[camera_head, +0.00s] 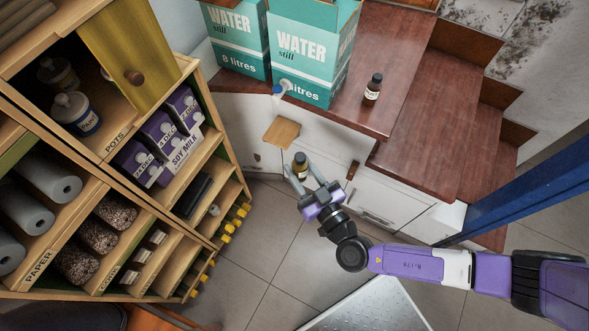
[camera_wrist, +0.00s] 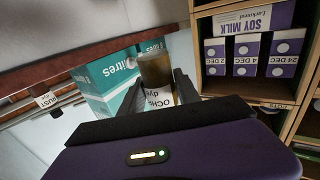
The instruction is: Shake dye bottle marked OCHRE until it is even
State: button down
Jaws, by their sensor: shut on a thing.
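My gripper (camera_head: 303,175) is shut on a small bottle (camera_head: 300,160) with a dark cap, held in the air in front of the white drawers. In the wrist view the bottle (camera_wrist: 156,70) is brown, and its white label, partly hidden by my gripper, reads "OCH..." and "dye". I cannot tell whether the dye inside is even. A second small dark bottle (camera_head: 373,88) with a pale label stands upright on the red-brown step top. In the wrist view a label reading "RUST" (camera_wrist: 46,100) shows at the left.
Two teal water boxes (camera_head: 304,55) stand on the step top (camera_head: 395,75) behind the held bottle. A wooden shelf unit (camera_head: 110,150) with pots, soy milk and paper rolls fills the left. A blue beam (camera_head: 530,185) crosses at right. The tiled floor (camera_head: 255,235) below is partly clear.

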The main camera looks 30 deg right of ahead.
aim_at(301, 157)
jog(key=shift+f, duration=0.6)
notch_tip(301, 157, up, 14)
jog(key=shift+r, duration=0.2)
notch_tip(301, 157, down, 14)
jog(key=shift+f, duration=0.2)
jog(key=shift+r, duration=0.1)
